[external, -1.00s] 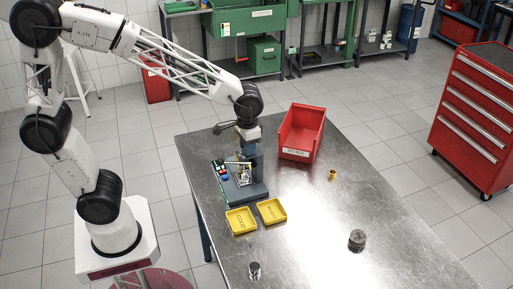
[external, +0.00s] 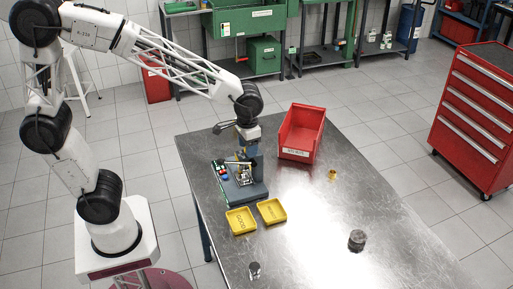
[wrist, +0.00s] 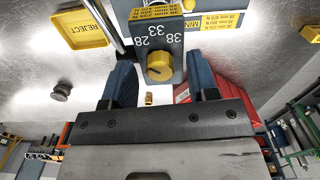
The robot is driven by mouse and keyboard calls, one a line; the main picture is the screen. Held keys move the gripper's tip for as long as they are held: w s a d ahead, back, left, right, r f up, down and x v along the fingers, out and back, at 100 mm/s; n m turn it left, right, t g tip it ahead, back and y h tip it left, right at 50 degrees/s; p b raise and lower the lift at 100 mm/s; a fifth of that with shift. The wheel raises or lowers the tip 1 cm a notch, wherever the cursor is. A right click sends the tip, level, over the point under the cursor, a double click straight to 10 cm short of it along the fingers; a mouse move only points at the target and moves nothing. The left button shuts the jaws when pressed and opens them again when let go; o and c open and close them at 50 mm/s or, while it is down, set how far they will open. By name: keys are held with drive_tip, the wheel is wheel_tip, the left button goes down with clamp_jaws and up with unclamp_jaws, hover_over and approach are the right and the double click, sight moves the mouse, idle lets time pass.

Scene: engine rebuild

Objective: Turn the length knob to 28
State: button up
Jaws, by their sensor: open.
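The length knob (wrist: 159,67) is yellow and round, on a grey panel (wrist: 172,42) marked 28, 33 and 38 in the wrist view. A dark mark shows on the knob's face, but I cannot tell clearly which number it points to. My gripper (wrist: 161,62) is open, with one blue finger on each side of the knob and visible gaps between. In the external view my gripper (external: 244,154) is over the back of the grey test station (external: 250,193); the knob cannot be made out there.
Two yellow trays (external: 241,221) (external: 271,211) lie in front of the station. A red bin (external: 301,132) stands to its right. A brass part (external: 332,175), a dark cylinder (external: 357,240) and a small metal part (external: 254,270) stand on the table. The table's right side is mostly clear.

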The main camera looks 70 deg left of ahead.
drive_tip(key=shift+r, duration=3.85)
drive_tip(key=s+a+t, duration=0.1)
drive_tip(key=s+a, duration=0.2)
drive_tip(key=s, duration=0.5)
drive_tip(key=s+a+f, duration=0.1)
drive_tip(key=s+a, duration=0.2)
drive_tip(key=s, duration=0.4)
drive_tip(key=s+a+f+m+t, duration=0.1)
drive_tip(key=s+a, duration=0.3)
drive_tip(key=s, duration=0.4)
drive_tip(key=shift+s+t, duration=0.3)
